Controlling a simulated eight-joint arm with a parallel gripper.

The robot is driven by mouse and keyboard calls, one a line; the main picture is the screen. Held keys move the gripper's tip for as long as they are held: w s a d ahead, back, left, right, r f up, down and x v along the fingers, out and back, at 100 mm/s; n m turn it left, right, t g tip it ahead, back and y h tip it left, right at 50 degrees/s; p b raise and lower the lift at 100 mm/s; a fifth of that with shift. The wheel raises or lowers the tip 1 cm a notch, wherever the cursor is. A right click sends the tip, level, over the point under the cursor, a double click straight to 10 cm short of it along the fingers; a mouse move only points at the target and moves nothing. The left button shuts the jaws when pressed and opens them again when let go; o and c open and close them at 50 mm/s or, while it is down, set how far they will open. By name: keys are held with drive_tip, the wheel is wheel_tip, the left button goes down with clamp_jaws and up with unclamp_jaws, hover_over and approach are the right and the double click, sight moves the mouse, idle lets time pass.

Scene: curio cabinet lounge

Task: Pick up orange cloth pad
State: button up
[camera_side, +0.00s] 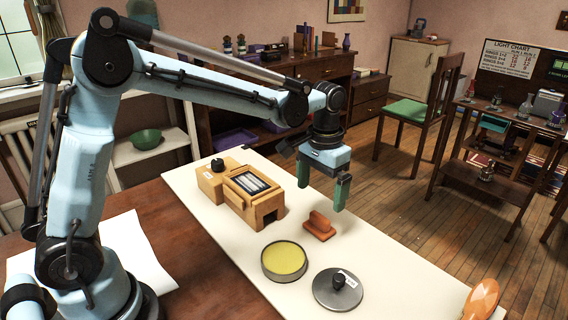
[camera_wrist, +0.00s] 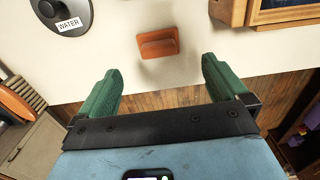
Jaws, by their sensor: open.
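A small orange pad (camera_side: 319,231) with an upright ridge on top sits on the white table surface, near its far edge. It also shows in the wrist view (camera_wrist: 157,46), ahead of the fingertips and roughly centred between them. My gripper (camera_side: 321,196) hangs above the table over the pad's area, its green fingers pointing down and apart. In the wrist view my gripper (camera_wrist: 161,68) is open, with nothing between its fingers. The pad stands clear of the fingers.
A wooden box (camera_side: 250,203) with a framed window stands left of the pad. A round tin with yellow contents (camera_side: 284,261) and a grey lid with a black knob (camera_side: 325,293), labelled WATER, lie nearer the camera. An orange round object (camera_side: 481,298) is at the right end.

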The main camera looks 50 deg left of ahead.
sight(320, 216)
drive_tip(key=shift+w+d+f, duration=0.1)
drive_tip(key=shift+d+f, duration=0.05)
drive_tip(key=shift+f, duration=4.05)
drive_tip(key=c, duration=1.1)
